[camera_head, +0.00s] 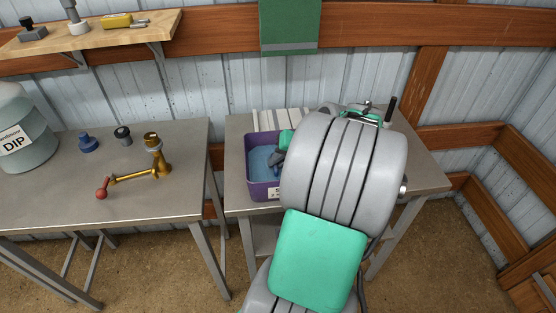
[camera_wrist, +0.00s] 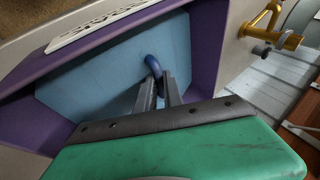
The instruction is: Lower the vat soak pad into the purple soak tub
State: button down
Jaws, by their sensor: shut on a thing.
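The purple soak tub (camera_head: 263,192) stands on the metal table, left of my arm; its purple wall also shows in the wrist view (camera_wrist: 205,62). A flat light-blue surface, apparently the vat soak pad (camera_wrist: 100,75), lies inside the tub's walls; it also shows in the head view (camera_head: 258,161). A dark blue curved handle (camera_wrist: 152,64) rises from it. My gripper (camera_wrist: 160,82) is shut on this handle over the tub; its tip (camera_head: 278,157) is partly hidden by my arm in the head view. Whether the pad touches the tub floor cannot be told.
A brass-coloured jointed fixture (camera_head: 153,166), a blue knob (camera_head: 88,143) and a dark knob (camera_head: 123,135) stand on the left table (camera_head: 50,190). A large jug (camera_head: 22,130) is at far left. White ribbed panels (camera_head: 275,121) stand behind the tub. A wooden shelf (camera_head: 110,38) hangs above.

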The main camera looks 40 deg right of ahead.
jog(key=shift+f+b, duration=0.3)
jog(key=shift+f, duration=0.3)
jog(key=c, duration=1.4)
grip_release()
